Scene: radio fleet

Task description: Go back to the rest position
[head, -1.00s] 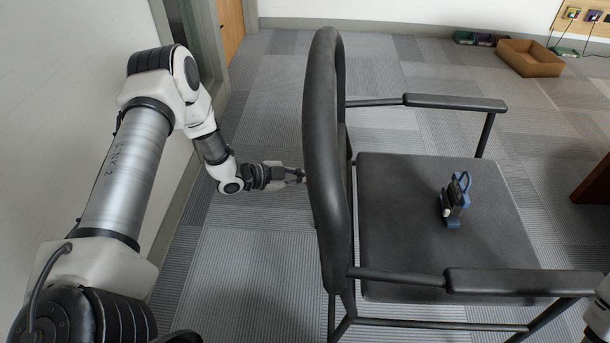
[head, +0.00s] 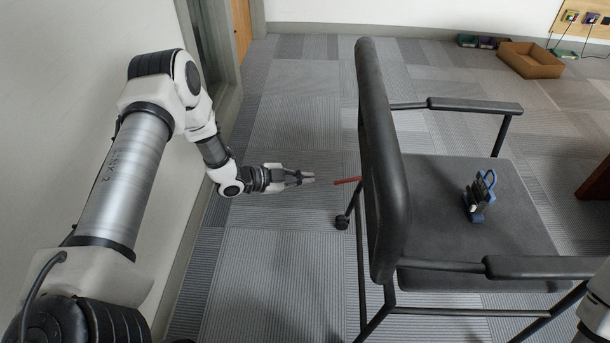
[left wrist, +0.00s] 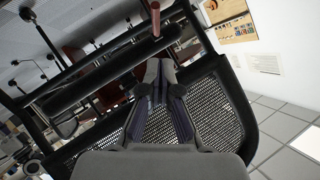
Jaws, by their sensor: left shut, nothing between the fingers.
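My left gripper (head: 308,178) reaches out from the left in the head view, over the carpet and to the left of the chair's backrest. It is shut and empty, and apart from the chair. In the left wrist view its fingers (left wrist: 157,70) are together, with the chair's mesh backrest (left wrist: 200,110) behind them. My right gripper is not in view; only a bit of my right arm shows at the lower right edge of the head view.
A black armchair (head: 383,170) stands close to the right. On its seat is a blue and black radio-like device (head: 478,196). A red bar (head: 347,181) shows left of the backrest. A cardboard box (head: 530,61) lies far back. A wall runs along the left.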

